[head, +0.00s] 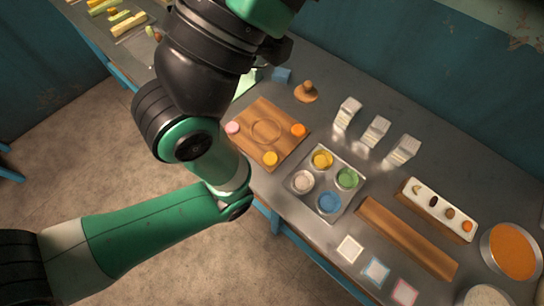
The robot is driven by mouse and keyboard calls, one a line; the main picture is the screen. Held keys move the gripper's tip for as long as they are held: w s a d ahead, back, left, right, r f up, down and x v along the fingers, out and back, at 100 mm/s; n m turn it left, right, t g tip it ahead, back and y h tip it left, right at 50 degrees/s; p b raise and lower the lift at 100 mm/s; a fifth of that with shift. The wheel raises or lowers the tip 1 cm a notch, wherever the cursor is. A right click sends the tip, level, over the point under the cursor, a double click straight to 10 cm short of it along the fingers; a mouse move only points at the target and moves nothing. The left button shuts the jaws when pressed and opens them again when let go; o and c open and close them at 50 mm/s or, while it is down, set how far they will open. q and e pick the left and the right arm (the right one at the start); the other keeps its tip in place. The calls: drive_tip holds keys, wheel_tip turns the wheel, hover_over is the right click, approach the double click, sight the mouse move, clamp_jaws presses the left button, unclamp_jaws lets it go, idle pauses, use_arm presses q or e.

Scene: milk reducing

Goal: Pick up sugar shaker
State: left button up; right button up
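No object can be surely told as the sugar shaker. Three small upright pale containers, a left one (347,112), a middle one (376,131) and a right one (402,150), stand in a row on the grey table (440,150); their labels are too small to read. A tan wooden piece with a round knob (306,91) stands to their left. My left arm crosses the left half of the head view and rises out of the top edge. Its gripper does not show, and it covers part of the table. My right gripper is not in view.
A wooden board (268,148) with coloured discs lies beside a metal tray (331,205) of coloured cups. A brown wooden bar (405,238), a white holder (412,193), an orange-filled round pan (510,250) and small square cards (349,248) are at the right. A blue block (282,75) is behind.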

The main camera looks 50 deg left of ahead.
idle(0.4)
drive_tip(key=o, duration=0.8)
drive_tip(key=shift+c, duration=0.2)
